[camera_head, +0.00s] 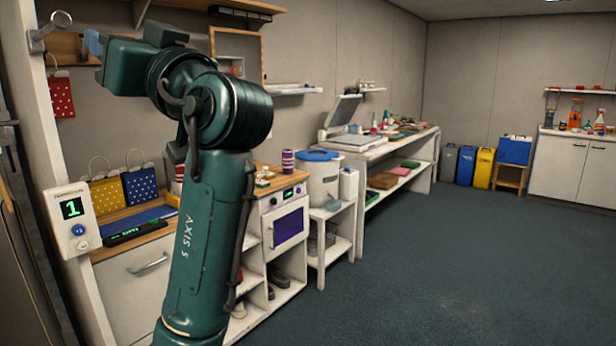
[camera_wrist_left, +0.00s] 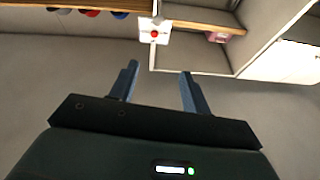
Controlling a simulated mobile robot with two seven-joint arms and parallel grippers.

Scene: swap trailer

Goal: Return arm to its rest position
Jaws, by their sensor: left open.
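My left arm, dark green, rises through the left half of the head view, bent at its elbow. My left gripper (camera_head: 93,42) is at the upper left end of it, pointing left near the wall. In the left wrist view the gripper (camera_wrist_left: 159,72) is open, with two blue-grey fingers apart and nothing between them. My right gripper is in neither view.
A counter with yellow (camera_head: 106,194) and navy (camera_head: 140,183) bags stands behind my arm. A number display (camera_head: 72,210) and a metal wall bracket (camera_head: 55,28) are at the left. A shelf (camera_head: 222,8) is above. The dark floor (camera_head: 450,270) at the right is clear.

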